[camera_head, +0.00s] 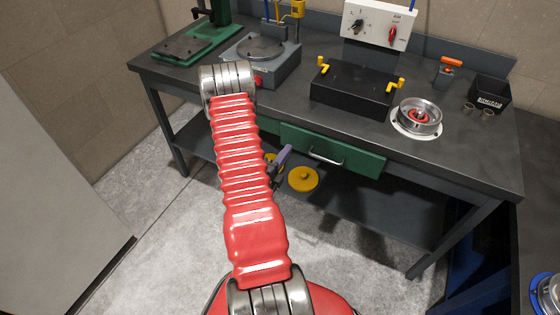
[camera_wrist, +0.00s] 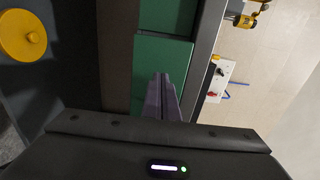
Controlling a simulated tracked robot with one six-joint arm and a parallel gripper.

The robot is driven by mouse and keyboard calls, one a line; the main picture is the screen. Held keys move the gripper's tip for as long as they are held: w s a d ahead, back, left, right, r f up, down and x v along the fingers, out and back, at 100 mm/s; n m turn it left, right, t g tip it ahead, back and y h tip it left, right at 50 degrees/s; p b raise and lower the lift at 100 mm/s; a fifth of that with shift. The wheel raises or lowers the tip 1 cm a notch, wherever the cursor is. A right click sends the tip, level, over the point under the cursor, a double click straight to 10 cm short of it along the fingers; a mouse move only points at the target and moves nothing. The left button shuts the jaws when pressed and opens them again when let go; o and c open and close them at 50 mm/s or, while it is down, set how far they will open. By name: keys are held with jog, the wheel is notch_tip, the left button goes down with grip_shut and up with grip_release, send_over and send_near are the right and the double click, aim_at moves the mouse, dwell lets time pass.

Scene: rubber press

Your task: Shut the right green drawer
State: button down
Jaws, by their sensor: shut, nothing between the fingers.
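The right green drawer (camera_head: 360,160) is under the front edge of the dark bench, with a silver bar handle (camera_head: 326,156) on its front. In the wrist view its green front (camera_wrist: 160,55) lies ahead of my fingers, beside another green panel (camera_wrist: 165,14). A small step shows at the seam between them, so the fronts do not look quite flush. My gripper (camera_head: 281,158), with purple-grey fingers, is shut and empty near the drawer's left end. It also shows in the wrist view (camera_wrist: 161,84). I cannot tell whether the fingertips touch the front. My arm hides what lies left of the drawer.
The bench top (camera_head: 445,155) overhangs the drawer. A black box with yellow handles (camera_head: 352,88) and a round metal dish (camera_head: 418,116) stand on it. A yellow disc (camera_head: 303,179) lies on the lower shelf. The floor (camera_head: 345,265) in front is clear.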

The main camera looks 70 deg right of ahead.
aim_at(294, 139)
jog(key=shift+s+d, duration=0.2)
jog(key=shift+d, duration=1.75)
